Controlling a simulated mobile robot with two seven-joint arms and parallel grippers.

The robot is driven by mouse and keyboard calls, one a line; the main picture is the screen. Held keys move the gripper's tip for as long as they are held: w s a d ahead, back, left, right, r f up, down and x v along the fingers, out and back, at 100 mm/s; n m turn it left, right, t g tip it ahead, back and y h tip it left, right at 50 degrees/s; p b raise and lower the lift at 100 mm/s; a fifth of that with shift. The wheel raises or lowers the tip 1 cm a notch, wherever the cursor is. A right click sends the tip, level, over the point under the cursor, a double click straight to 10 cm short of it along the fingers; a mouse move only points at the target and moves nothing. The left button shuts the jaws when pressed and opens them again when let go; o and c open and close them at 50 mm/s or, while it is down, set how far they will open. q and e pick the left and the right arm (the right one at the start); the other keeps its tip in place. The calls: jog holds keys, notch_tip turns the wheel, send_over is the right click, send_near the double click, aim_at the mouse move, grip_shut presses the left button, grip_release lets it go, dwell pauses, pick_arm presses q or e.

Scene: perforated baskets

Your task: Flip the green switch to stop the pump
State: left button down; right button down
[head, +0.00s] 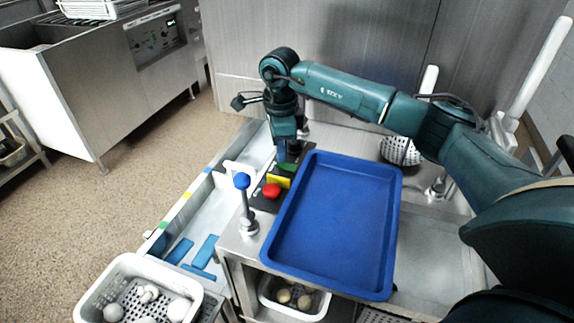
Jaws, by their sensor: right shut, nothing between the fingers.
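A small black panel on the counter's left edge carries a green switch (287,168), a yellow piece (279,181) and a red button (271,190). The green switch is partly hidden behind my gripper. My right gripper (283,157) points down from above, with its fingertips at or just above the green switch. It is shut with nothing between its fingers. I cannot tell whether the fingertips touch the switch, or which way the switch is set. My left gripper is not in view.
A large blue tray (388,228) lies right of the panel. A blue-topped post (242,181) stands in front of it. A white perforated basket (88,302) with round items is at the bottom left. Another basket (294,311) sits under the counter. A metal trough runs along the left.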

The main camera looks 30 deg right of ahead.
jog(key=shift+f+b, duration=0.35)
jog(key=shift+f, duration=0.3)
jog(key=shift+r, duration=0.1)
jog(key=shift+r+p, duration=2.45)
jog(key=shift+r, duration=1)
